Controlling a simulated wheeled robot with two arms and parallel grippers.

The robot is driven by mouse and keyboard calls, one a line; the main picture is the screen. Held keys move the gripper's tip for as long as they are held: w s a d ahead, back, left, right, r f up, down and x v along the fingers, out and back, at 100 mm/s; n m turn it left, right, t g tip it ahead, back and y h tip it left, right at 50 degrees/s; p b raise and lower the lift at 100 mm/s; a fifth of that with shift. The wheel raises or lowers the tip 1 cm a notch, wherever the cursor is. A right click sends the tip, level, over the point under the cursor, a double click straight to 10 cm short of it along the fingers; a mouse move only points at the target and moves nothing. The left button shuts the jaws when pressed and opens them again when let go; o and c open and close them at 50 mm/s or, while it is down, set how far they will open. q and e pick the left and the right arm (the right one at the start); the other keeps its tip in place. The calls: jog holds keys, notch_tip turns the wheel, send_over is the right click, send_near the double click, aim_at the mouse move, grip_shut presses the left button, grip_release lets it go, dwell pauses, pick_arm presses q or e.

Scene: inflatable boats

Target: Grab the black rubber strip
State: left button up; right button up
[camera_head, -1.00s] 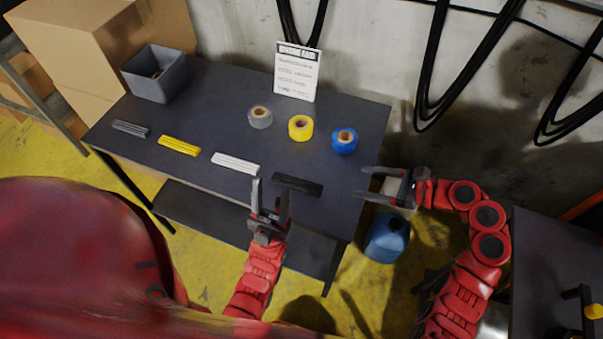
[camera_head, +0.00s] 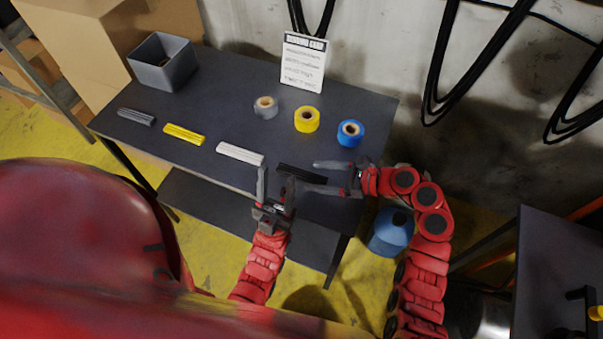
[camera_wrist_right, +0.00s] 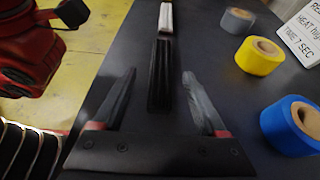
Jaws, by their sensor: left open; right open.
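The black rubber strip (camera_head: 300,174) lies near the front right of the dark table, right of the white strip. My right gripper (camera_head: 316,177) is open over its right end in the head view, its fingers pointing left. In the right wrist view the black strip (camera_wrist_right: 160,78) lies ahead between the two open fingers (camera_wrist_right: 158,85), in line with them and apart from both. My left gripper (camera_head: 278,180) is open and empty at the table's front edge, just left of the black strip and close to the right gripper's fingers.
A white strip (camera_head: 240,153), yellow strip (camera_head: 184,134) and grey strip (camera_head: 137,116) lie in a row leftward. Grey (camera_head: 265,107), yellow (camera_head: 307,120) and blue (camera_head: 350,133) tape rolls stand behind. A grey bin (camera_head: 162,64) and a sign (camera_head: 303,62) are at the back.

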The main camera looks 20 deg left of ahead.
aim_at(303, 174)
jog(key=x, duration=0.4)
jog(key=shift+w, duration=0.1)
grip_shut()
